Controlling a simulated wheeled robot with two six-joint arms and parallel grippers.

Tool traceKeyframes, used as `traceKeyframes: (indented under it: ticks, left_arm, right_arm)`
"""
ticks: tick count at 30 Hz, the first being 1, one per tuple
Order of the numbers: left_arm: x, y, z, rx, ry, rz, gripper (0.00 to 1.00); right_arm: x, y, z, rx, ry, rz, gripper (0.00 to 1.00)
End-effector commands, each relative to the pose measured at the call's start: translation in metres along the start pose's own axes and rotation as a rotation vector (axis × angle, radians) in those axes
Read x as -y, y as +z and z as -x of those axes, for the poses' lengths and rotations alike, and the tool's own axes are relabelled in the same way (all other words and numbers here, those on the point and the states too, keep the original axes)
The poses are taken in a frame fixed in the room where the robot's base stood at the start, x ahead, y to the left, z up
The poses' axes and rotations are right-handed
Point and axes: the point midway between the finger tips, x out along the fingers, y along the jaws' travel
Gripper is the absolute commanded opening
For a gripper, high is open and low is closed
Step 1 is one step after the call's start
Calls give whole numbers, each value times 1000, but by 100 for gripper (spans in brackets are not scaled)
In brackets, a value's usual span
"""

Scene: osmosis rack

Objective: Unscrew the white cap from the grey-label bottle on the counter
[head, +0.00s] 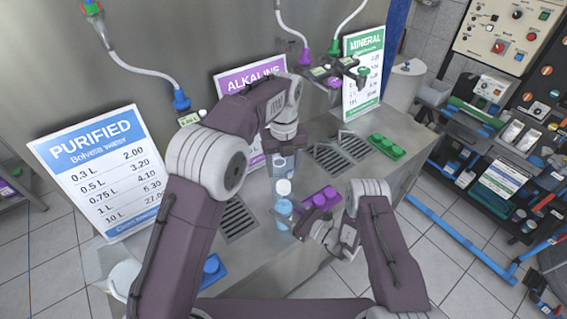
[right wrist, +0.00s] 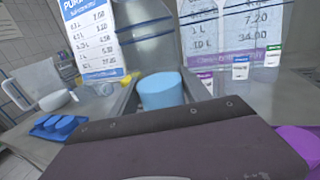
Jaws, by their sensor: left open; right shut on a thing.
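A bottle (head: 283,208) with a bluish body and a white cap (head: 283,187) is upright near the middle of the counter in the head view. I cannot make out a grey label on it. My right gripper (head: 298,220) comes from the lower right and is shut on the bottle's body, below the cap. My left gripper (head: 284,150) is open, pointing down, behind and above the white cap and apart from it in the picture. In the right wrist view a blue cylinder (right wrist: 160,91) stands just beyond my mauve gripper housing; the fingertips are hidden there.
Purple caps in a holder (head: 322,198) lie right of the bottle, green ones (head: 386,146) farther right. Blue ones (head: 212,270) are at front left. A drain grate (head: 238,220) is to the left. Price signs (head: 100,170) stand at the back. A clear ribbed container (right wrist: 145,45) shows behind the cylinder.

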Motion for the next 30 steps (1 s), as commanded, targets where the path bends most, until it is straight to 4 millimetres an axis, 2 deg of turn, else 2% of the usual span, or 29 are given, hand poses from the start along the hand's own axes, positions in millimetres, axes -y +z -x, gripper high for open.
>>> traceKeyframes:
  ticks: [3,9,14,21,27,30]
  left_arm:
    - [-1,-1,-23,-5,4,1,58]
    - [-1,-1,-57,-3,3,2,58]
    - [0,0,-68,-1,1,3,58]
    - [0,0,-69,0,0,3,58]
    - [0,0,-69,0,1,3,2]
    - [0,0,-69,0,1,3,0]
  right_arm:
    - [0,0,0,0,0,0,0]
    - [0,0,0,0,0,0,0]
    - [0,0,0,0,0,0,0]
    - [0,0,0,0,0,0,0]
    - [0,0,0,0,0,0,0]
    - [0,0,0,0,0,-1,0]
